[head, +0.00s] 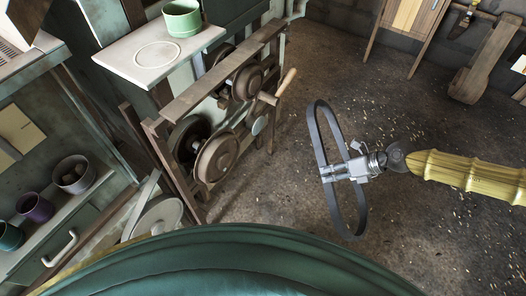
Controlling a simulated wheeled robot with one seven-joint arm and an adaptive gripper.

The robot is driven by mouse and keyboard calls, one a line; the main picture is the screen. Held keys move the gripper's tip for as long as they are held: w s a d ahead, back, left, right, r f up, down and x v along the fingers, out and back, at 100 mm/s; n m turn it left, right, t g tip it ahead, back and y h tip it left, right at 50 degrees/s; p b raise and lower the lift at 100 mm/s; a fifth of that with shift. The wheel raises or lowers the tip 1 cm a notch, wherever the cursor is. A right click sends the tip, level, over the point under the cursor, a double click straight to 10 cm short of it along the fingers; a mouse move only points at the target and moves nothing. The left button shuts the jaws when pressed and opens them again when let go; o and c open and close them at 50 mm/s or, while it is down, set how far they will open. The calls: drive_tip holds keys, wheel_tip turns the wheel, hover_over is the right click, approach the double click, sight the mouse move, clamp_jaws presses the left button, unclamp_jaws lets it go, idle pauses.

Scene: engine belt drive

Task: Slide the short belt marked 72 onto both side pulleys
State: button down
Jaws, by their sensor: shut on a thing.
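My gripper (333,173) is in the right half of the head view, shut on a dark belt (316,134). The belt hangs as a long narrow loop above and below the jaws, clear of everything else. I cannot read a number on it. To the left, apart from the belt, stands a wooden frame (172,97) with several pulleys. A large round pulley (219,159) sits low on it and another pulley (248,82) sits higher. I cannot tell which are the side pulleys.
A pale board (118,66) beside the frame carries a thin light ring (157,54) and a green pot (183,18). A wooden handle (286,83) sticks out from the frame. Cups (35,207) stand on a shelf at left. Open floor (275,190) lies between belt and frame.

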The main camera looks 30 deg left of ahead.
drive_tip(key=w+d+m+t+b, duration=0.7)
drive_tip(key=w+d+m+t, duration=0.3)
drive_tip(key=m+t, duration=0.4)
drive_tip(key=w+d+f+m+t+h+b, duration=0.2)
drive_tip(key=d+m+t+h, duration=0.15)
drive_tip(key=d, duration=0.25)
drive_tip(key=w+d+f+m+t+h+b, duration=0.1)
drive_tip(key=w+d+m+t+h+b, duration=0.15)
drive_tip(key=d+h, duration=0.3)
drive_tip(key=s+a+r+n+g+y, duration=0.1)
drive_tip(key=s+a+r+n+y, duration=0.2)
drive_tip(key=a, duration=0.5)
drive_tip(key=a+r+n+g+y, duration=0.2)
drive_tip(key=a+y, duration=0.3)
drive_tip(key=a, duration=0.3)
drive_tip(key=s+a+r+n+g+y, duration=0.1)
drive_tip(key=s+a+r+n+y, duration=0.2)
drive_tip(key=a, duration=0.6)
drive_tip(key=s+a+r+n+g+y, duration=0.3)
drive_tip(key=s+a+n+g+y, duration=0.45)
drive_tip(key=s+a+g, duration=0.7)
drive_tip(key=a+t+p, duration=0.1)
drive_tip(key=a+t, duration=0.1)
drive_tip(key=a, duration=1.2)
drive_tip(key=shift+s+f, duration=0.2)
drive_tip(key=shift+s, duration=0.05)
